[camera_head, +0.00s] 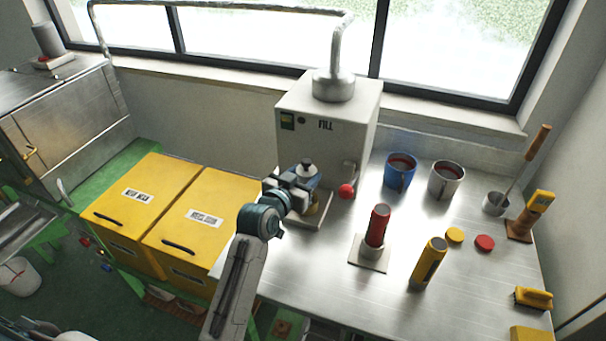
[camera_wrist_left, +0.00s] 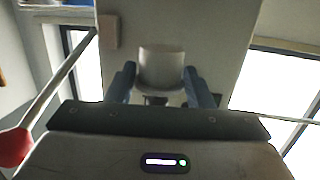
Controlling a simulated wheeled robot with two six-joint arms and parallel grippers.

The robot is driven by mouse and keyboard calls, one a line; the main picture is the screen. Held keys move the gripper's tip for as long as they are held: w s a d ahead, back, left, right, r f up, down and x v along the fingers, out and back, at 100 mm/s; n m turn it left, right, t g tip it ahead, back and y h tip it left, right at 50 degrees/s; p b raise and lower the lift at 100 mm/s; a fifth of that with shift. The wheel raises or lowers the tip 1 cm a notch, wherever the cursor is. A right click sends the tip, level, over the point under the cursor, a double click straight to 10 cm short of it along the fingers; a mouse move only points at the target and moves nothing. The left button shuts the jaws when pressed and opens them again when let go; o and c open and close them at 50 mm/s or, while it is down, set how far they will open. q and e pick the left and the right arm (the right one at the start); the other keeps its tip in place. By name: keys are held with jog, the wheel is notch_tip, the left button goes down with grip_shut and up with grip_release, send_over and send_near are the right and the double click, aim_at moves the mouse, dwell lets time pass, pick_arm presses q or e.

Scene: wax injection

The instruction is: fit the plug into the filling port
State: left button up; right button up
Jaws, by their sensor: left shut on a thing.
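My left gripper (camera_head: 303,180) is at the front of the pale filling machine, low down. In the wrist view its two fingers (camera_wrist_left: 160,88) stand on either side of a pale cylindrical piece (camera_wrist_left: 162,66) with a small dark part below it. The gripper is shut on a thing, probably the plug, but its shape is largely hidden. In the head view a pale cone with a black tip (camera_head: 306,168) shows at the fingers, above a blue part. I cannot make out the filling port or whether the plug touches it. My right gripper is in neither view.
The filling machine (camera_head: 318,138) has a red lever knob (camera_head: 346,190) close right of the gripper. Blue (camera_head: 400,176) and steel (camera_head: 446,184) mugs, a red cylinder on a stand (camera_head: 378,226) and a yellow cylinder (camera_head: 429,262) stand right. Yellow bins (camera_head: 150,205) are left.

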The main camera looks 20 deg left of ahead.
pick_arm(q)
jog(key=shift+f+b, duration=1.4)
jog(key=shift+f, duration=1.1)
jog(key=shift+p, duration=0.4)
jog(key=shift+f+b, duration=0.65)
jog(key=shift+f, duration=0.5)
jog(key=shift+r, duration=0.15)
